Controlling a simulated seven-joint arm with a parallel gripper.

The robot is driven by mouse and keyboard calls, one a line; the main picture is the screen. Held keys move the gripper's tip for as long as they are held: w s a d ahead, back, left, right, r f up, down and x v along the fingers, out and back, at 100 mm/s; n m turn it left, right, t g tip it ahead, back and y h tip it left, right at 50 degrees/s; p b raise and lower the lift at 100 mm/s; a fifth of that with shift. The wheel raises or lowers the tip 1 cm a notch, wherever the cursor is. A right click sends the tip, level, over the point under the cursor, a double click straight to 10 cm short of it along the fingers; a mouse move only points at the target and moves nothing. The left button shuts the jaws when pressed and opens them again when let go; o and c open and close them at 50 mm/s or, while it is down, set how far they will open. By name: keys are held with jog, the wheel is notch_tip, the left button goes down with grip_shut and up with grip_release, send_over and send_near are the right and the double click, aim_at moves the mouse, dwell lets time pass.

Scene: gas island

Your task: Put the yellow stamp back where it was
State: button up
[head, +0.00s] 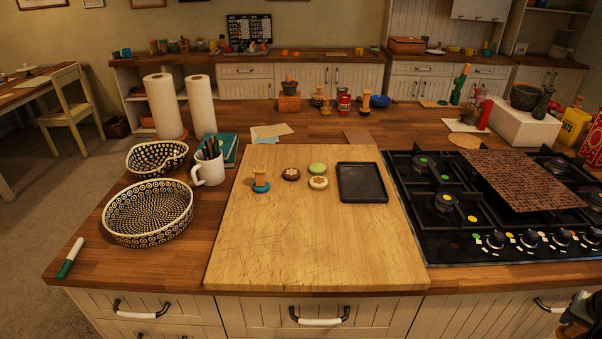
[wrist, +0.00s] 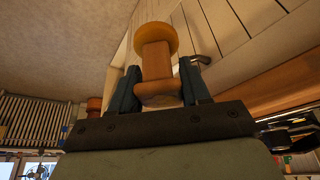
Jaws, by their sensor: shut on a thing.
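The stamp (wrist: 154,60) in my gripper is spool-shaped, with a wooden handle and a yellow-orange round end pointing away from the gripper. My gripper (wrist: 160,82) is shut on its handle, one dark blue finger on each side. In the head view part of my gripper shows at the bottom right corner, in front of the drawers; the stamp there is too cut off to tell. Another stamp (head: 261,181), with a wooden handle and teal base, stands on the cutting board (head: 300,245). A similar wooden-handled stamp (head: 365,102) with a dark base stands at the counter's back.
Brown (head: 291,174), green (head: 317,168) and cream (head: 318,183) discs lie beside a black tray (head: 362,183). A gas hob (head: 440,235) with a brown mat (head: 520,180) is right. Patterned bowls (head: 148,212) and a mug (head: 208,170) are left. The board's front is clear.

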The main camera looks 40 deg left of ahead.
jog(key=w+a+r+m, duration=0.1)
jog(key=w+a+r, duration=0.3)
jog(key=r, duration=0.3)
jog(key=w+a+r, duration=0.3)
jog(key=a+r, duration=0.2)
jog(key=r, duration=0.1)
jog(key=w+a+r+n+y, duration=0.1)
jog(key=w+a+r+n, duration=0.15)
jog(key=a, duration=1.25)
jog(key=w+a+r+n+y, duration=0.1)
jog(key=a+r+n, duration=0.15)
jog(key=a, duration=1.25)
jog(key=s+a+r+n+g+y, duration=0.15)
jog(key=s+a, duration=0.35)
jog(key=a, duration=0.8)
jog(key=s+a+n, duration=0.3)
jog(key=s+a, duration=0.3)
jog(key=a, duration=0.8)
jog(key=s+a+r+n+g, duration=0.1)
jog(key=s+a+n, duration=0.3)
jog(key=a, duration=0.9)
jog(key=s+a+n, duration=0.1)
jog(key=s+a, duration=1.1)
jog(key=shift+y, duration=0.35)
jog(key=shift+a+f, duration=0.2)
jog(key=shift+f, duration=4.15)
jog(key=shift+f, duration=0.1)
